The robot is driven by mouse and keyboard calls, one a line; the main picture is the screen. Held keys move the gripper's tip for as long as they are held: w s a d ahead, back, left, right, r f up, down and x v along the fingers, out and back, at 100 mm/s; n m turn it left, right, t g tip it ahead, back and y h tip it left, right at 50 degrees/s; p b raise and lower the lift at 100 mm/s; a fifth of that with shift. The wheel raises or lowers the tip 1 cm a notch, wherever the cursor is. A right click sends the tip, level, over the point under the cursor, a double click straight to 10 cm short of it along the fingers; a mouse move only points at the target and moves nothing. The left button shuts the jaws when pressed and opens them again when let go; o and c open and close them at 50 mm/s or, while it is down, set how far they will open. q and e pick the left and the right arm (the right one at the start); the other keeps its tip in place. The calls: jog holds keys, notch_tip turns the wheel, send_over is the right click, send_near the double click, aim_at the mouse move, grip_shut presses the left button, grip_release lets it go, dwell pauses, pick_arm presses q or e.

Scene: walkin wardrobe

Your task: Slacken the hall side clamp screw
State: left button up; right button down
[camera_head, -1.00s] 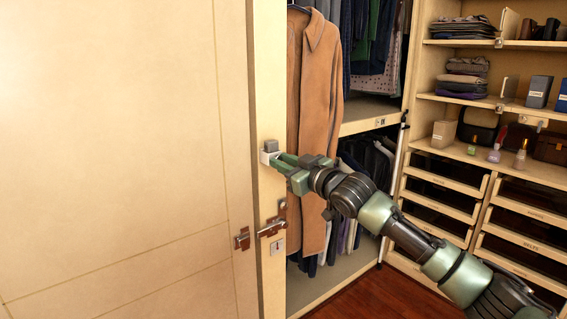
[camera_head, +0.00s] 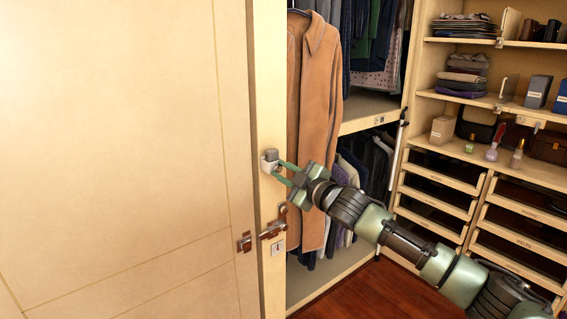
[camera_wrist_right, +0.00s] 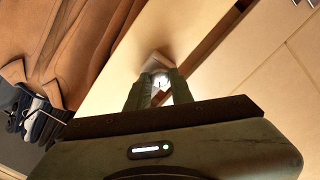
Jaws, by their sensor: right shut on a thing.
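A small grey and white clamp (camera_head: 270,160) sits on the edge of the cream door, above the handle. My right gripper (camera_head: 281,170) reaches it from the right, its green fingers at the clamp's near face. In the right wrist view the clamp (camera_wrist_right: 152,62) shows beyond the fingertips (camera_wrist_right: 160,84), which are shut on a small bright part, the clamp screw (camera_wrist_right: 161,82). The fingers hide most of the screw. My left gripper is not in view.
The door handle and latch (camera_head: 272,229) are just below the clamp. A brown coat (camera_head: 318,90) hangs close behind my right gripper. Shelves and drawers (camera_head: 445,170) stand at the right. The wood floor (camera_head: 365,295) is clear.

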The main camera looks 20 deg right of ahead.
jog(key=n+p, duration=0.3)
jog(key=n, duration=0.2)
jog(key=shift+n, duration=0.3)
jog(key=n+p, duration=0.1)
jog(key=n, duration=0.2)
jog(key=shift+f+n+p, duration=0.2)
jog(key=shift+n+p, duration=0.4)
jog(key=shift+n, duration=0.7)
jog(key=shift+a, duration=0.1)
jog(key=c, duration=1.2)
grip_release()
jog(key=shift+c, duration=0.2)
jog(key=shift+s, duration=0.1)
